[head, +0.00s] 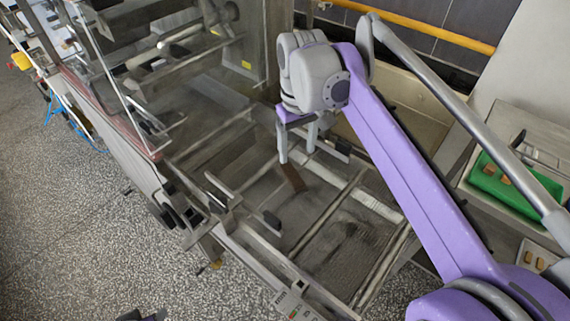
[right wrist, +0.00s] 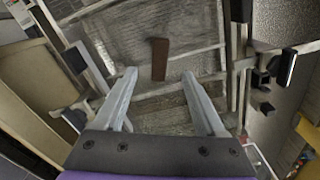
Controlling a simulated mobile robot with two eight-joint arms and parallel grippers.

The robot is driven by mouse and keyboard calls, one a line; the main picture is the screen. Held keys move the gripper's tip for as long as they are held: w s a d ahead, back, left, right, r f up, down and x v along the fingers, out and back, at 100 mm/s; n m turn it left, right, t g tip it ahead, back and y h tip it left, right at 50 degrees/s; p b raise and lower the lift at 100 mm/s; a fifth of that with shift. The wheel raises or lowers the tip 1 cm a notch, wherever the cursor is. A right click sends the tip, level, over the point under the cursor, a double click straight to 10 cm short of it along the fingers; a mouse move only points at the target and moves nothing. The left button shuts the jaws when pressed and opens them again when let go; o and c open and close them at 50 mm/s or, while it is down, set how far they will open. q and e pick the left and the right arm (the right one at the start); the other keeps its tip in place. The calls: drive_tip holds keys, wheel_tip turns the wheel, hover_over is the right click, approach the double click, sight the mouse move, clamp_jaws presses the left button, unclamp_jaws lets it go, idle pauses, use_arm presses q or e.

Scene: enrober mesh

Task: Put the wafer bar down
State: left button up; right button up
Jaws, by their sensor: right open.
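The wafer bar (head: 293,177) is a dark brown strip lying on the mesh belt (head: 335,235) of the enrober. In the right wrist view the wafer bar (right wrist: 159,59) lies on the mesh, just beyond the fingertips and between their lines. My right gripper (head: 297,150) is open above the belt, close to the bar. In the right wrist view its two fingers (right wrist: 158,75) are spread wide with nothing between them.
The enrober's metal frame and rails (head: 270,262) surround the mesh. Clear panels and rollers stand at the upper left. A green tray (head: 505,186) with small brown pieces sits at the right. Bare mesh lies in front of the bar.

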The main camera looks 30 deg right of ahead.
hover_over(295, 178)
wheel_tip(295, 178, down, 5)
drive_tip(key=shift+s+f, duration=0.15)
drive_tip(key=f, duration=0.5)
drive_tip(key=shift+w+b, duration=0.2)
drive_tip(key=shift+b, duration=0.1)
drive_tip(key=c, duration=1.1)
